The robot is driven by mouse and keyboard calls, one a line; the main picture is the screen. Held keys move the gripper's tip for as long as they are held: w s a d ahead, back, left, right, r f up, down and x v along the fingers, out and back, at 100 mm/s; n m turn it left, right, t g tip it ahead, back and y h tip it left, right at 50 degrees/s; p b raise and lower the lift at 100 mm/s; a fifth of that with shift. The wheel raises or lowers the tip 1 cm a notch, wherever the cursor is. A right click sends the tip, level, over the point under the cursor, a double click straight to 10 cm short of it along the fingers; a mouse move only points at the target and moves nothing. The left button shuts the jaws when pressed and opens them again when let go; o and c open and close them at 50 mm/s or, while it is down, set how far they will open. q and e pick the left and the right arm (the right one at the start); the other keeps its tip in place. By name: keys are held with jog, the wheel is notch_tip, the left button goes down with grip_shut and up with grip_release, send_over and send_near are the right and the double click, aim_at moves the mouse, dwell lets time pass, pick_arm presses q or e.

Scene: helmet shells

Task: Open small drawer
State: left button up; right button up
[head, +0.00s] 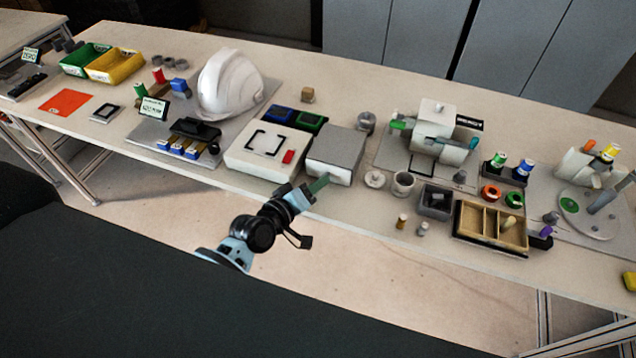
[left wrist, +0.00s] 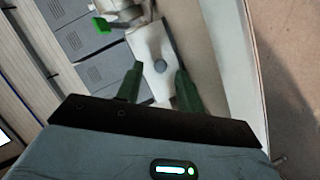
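The small drawer is in a grey box (head: 336,145) near the front edge of the table, and its white front (head: 329,173) faces me. In the left wrist view the white drawer front (left wrist: 151,45) shows with a round grey knob (left wrist: 160,67). My left gripper (head: 321,184) is at the drawer front in the head view. Its green fingers (left wrist: 159,84) are apart, and the knob appears in the gap between them. I cannot tell whether either finger touches the knob. The drawer looks shut. My right gripper is not in view.
A white box (head: 255,163) with a red tab stands left of the grey box. A white helmet (head: 230,84) is behind it. A small round part (head: 374,179) and a grey cup (head: 403,183) stand right of the drawer. The floor before the table is clear.

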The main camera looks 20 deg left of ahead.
pick_arm(q)
jog(key=shift+x, duration=0.8)
jog(key=shift+c, duration=0.3)
grip_shut()
